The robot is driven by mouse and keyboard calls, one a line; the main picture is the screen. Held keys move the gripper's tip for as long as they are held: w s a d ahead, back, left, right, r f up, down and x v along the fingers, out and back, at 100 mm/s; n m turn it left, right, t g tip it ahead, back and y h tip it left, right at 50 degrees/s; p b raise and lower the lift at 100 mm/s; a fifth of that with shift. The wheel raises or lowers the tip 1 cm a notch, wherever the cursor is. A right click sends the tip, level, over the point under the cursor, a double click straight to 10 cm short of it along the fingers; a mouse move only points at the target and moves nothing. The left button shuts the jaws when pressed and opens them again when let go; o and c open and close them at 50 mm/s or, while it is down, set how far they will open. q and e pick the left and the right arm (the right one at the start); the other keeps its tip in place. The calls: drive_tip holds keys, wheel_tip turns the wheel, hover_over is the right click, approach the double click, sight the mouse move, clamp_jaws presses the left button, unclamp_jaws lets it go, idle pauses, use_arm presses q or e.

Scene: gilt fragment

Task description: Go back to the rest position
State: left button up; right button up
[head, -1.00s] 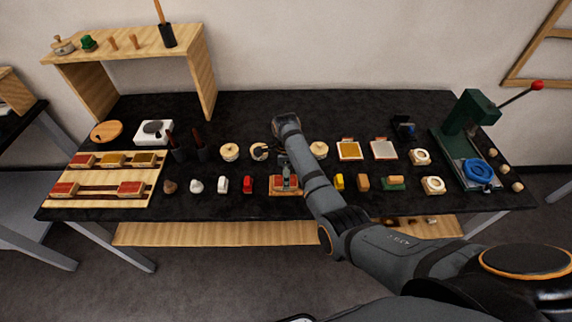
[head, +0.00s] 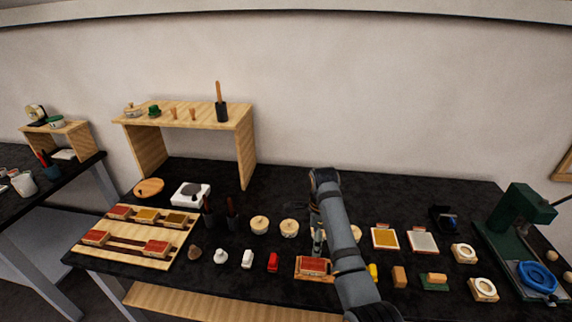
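My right arm comes in from the lower right and reaches over the black workbench (head: 290,185). Its gripper (head: 318,246) points down just above a red-topped wooden block (head: 312,266) near the bench's front middle. The fingers are small and partly hidden by the arm, so I cannot tell whether they are open or touch the block. My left gripper is not in view.
A wooden shelf (head: 243,142) stands at the back left, with a wooden tray (head: 122,252) of red and yellow blocks in front. Round lidded pots (head: 259,225) and small pieces line the middle. A green press (head: 522,212) stands at the right. A second table is far left.

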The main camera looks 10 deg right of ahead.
drive_tip(key=s+f, duration=0.1)
drive_tip(key=s+d+f+n, duration=0.2)
drive_tip(key=f, duration=0.1)
drive_tip(key=s+d+f+n, duration=0.1)
drive_tip(key=s+n, duration=0.1)
drive_tip(key=s+d+f+n+t, duration=0.1)
drive_tip(key=s+f+n, duration=0.1)
drive_tip(key=s, duration=0.1)
drive_tip(key=s+d+f+n, duration=0.1)
drive_tip(key=s+n, duration=0.1)
drive_tip(key=shift+s+d+f+t+h, duration=0.2)
drive_tip(key=shift+s+f+t+h, duration=0.1)
drive_tip(key=shift+s, duration=0.1)
drive_tip(key=s+d+r+n+t, duration=0.2)
drive_tip(key=s+r+n, duration=0.1)
drive_tip(key=s+n, duration=1.2)
drive_tip(key=s+d+f+m+g+b, duration=0.1)
drive_tip(key=s+f, duration=0.1)
drive_tip(key=f, duration=1.3)
drive_tip(key=s+d+f+b, duration=0.1)
drive_tip(key=s+d+f, duration=0.1)
drive_tip(key=f, duration=1.2)
drive_tip(key=s+f+g+b, duration=0.1)
drive_tip(key=s+f, duration=1.5)
drive_tip(key=s, duration=0.2)
drive_tip(key=shift+d+f, duration=0.25)
drive_tip(key=shift+f, duration=0.15)
